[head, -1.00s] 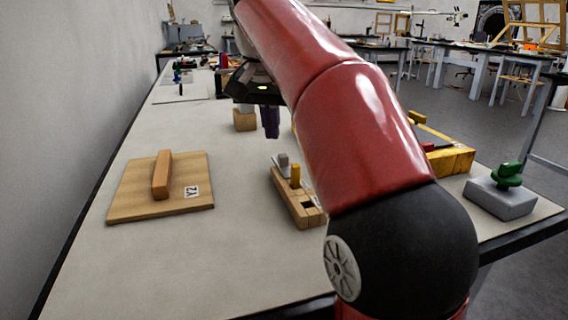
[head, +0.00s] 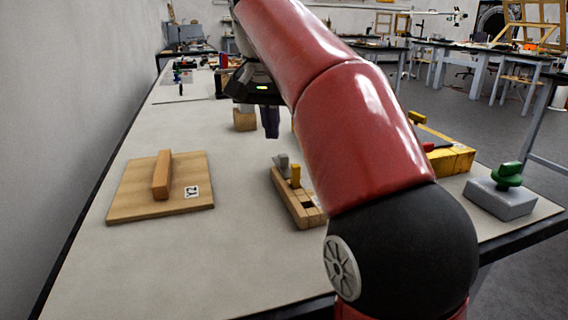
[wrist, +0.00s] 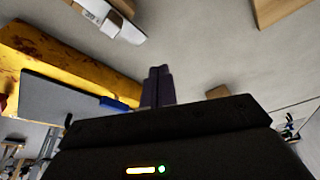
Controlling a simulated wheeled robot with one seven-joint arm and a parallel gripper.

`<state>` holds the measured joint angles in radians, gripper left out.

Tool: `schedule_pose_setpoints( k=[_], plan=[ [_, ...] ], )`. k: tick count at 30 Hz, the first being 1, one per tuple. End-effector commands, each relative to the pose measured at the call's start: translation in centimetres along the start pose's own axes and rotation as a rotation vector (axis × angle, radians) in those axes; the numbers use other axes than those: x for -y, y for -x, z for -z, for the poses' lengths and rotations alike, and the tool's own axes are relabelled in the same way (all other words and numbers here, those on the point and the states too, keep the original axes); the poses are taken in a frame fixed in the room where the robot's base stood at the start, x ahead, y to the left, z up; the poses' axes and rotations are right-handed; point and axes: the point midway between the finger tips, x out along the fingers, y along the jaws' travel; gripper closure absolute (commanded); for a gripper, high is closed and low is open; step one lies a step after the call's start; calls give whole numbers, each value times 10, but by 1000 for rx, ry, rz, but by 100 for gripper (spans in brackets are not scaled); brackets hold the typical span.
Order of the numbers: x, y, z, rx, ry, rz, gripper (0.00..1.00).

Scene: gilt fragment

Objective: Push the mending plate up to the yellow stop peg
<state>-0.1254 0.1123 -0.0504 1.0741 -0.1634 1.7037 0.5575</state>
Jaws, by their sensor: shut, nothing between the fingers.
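A small grey piece (head: 281,161), which I take for the mending plate, is at the far end of a slotted wooden fixture (head: 284,196). The yellow stop peg (head: 295,174) stands upright on the fixture close beside it. I cannot tell whether the two touch. My gripper (head: 270,134) has dark purple fingers, shut and empty, pointing down beyond the fixture and apart from it. The fingers also show in the wrist view (wrist: 158,87). There the fixture's pale edge (wrist: 120,25) shows at the top, cut off by the frame. My red arm covers the fixture's right side in the head view.
A wooden board (head: 130,203) with a handle lies at left. A wooden block (head: 244,121) stands near my gripper. A yellow box (head: 454,160) and a grey block (head: 500,201) with a green knob (head: 508,175) are at right. The table's front left is clear.

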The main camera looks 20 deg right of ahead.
Motion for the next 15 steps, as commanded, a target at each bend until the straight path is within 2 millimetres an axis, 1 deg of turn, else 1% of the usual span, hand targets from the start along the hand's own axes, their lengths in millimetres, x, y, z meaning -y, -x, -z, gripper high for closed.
schedule_pose_setpoints(
  k=[15],
  plan=[
    [0, -6, -2, 0, 0, 0, 100]
  ],
)
